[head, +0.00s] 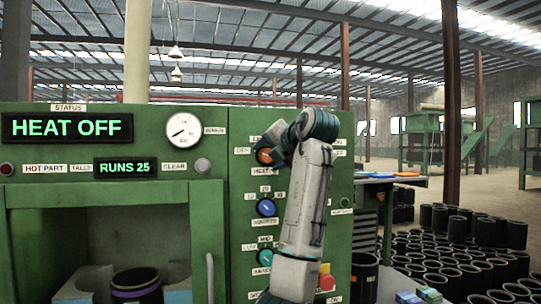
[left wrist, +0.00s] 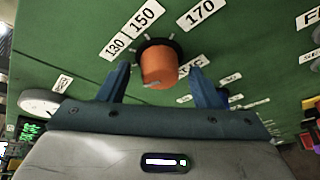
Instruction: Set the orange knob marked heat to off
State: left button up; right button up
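The orange knob (head: 265,156) sits on the upper part of the green control panel, partly covered by my left gripper (head: 279,150) in the head view. In the left wrist view the orange knob (left wrist: 158,64) stands out from the panel, with labels 130, 150 and 170 (left wrist: 201,13) around it. My left gripper's blue fingers (left wrist: 158,72) are spread, one on each side of the knob, with gaps showing. Which label the knob points to I cannot tell. The status display (head: 67,127) reads HEAT OFF. My right gripper is not in view.
Below the orange knob are a blue knob (head: 266,208) and a teal knob (head: 265,258). A red button (head: 327,282) is low on the panel, beside my arm. A round gauge (head: 183,131) is to the left. Black sleeves (head: 458,228) stand on the floor at right.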

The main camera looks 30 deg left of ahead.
pick_arm(q)
jog(key=b+v, duration=0.2)
jog(key=v, duration=0.8)
jog(key=shift+s+d+r, duration=0.2)
jog(key=shift+d, duration=0.1)
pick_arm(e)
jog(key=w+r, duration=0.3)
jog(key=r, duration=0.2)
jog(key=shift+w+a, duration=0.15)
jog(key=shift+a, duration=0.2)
